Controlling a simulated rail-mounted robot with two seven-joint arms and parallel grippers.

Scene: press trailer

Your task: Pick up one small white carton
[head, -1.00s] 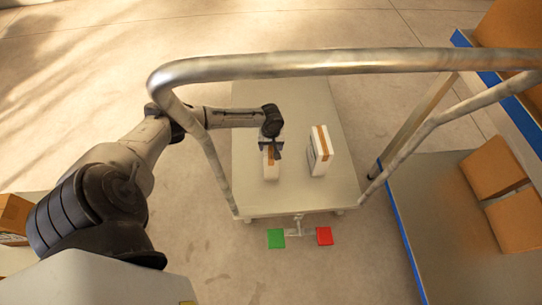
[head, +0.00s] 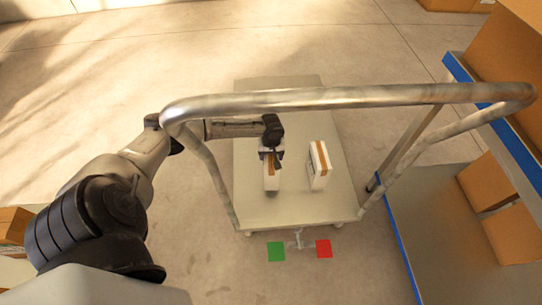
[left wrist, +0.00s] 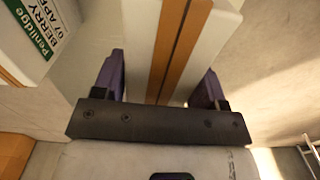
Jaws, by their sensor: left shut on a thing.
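Two small white cartons with brown tape stand on the grey platform trolley (head: 300,208). My left gripper (head: 271,159) comes down on the left carton (head: 271,181) from above and is shut on its upper part. In the left wrist view that carton (left wrist: 209,45) lies between the two dark fingers (left wrist: 160,85), its brown tape strip running between them. I cannot tell whether it is clear of the platform. The other carton (head: 318,168) stands apart to the right; its printed label shows in the left wrist view (left wrist: 40,28). My right gripper is not in view.
The trolley's metal handle (head: 350,97) arches over the platform, and my left arm reaches in past its left post. Green (head: 276,251) and red (head: 324,248) pedals sit at the near edge. Blue-edged shelving (head: 405,250) with brown boxes (head: 486,182) stands right.

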